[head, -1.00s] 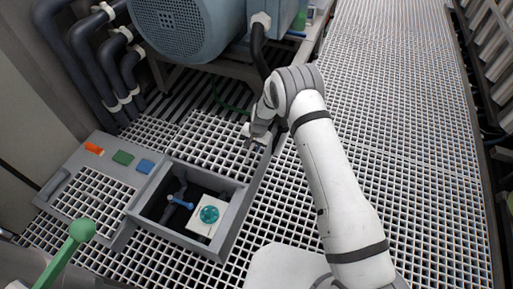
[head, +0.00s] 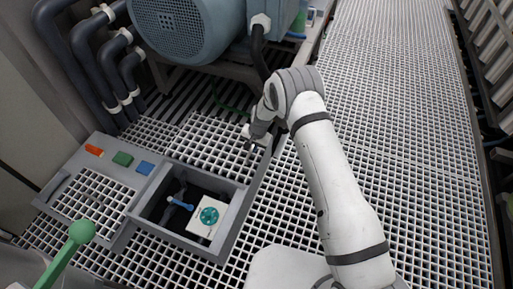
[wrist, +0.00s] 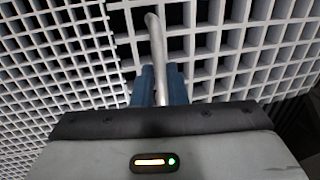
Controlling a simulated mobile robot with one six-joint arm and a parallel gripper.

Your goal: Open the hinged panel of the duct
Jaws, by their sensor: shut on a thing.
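The duct is a long grey frame (head: 226,232) set in the floor grating. Its middle bay is open and shows a blue-handled valve (head: 180,203) and a white box with a teal knob (head: 209,216). A white grating panel (head: 205,141) lies beyond the open bay; I cannot tell how far it is tilted. My gripper (head: 250,145) is at that panel's right side. In the wrist view, the blue fingers (wrist: 162,88) are shut on a bent metal handle (wrist: 156,45), with white grating behind it. The handle's lower end is hidden.
Orange, green and blue blocks (head: 122,158) sit on the duct's left part. A blue-grey motor (head: 185,28) and dark pipes (head: 95,60) stand behind. The grating walkway (head: 400,110) at right is clear.

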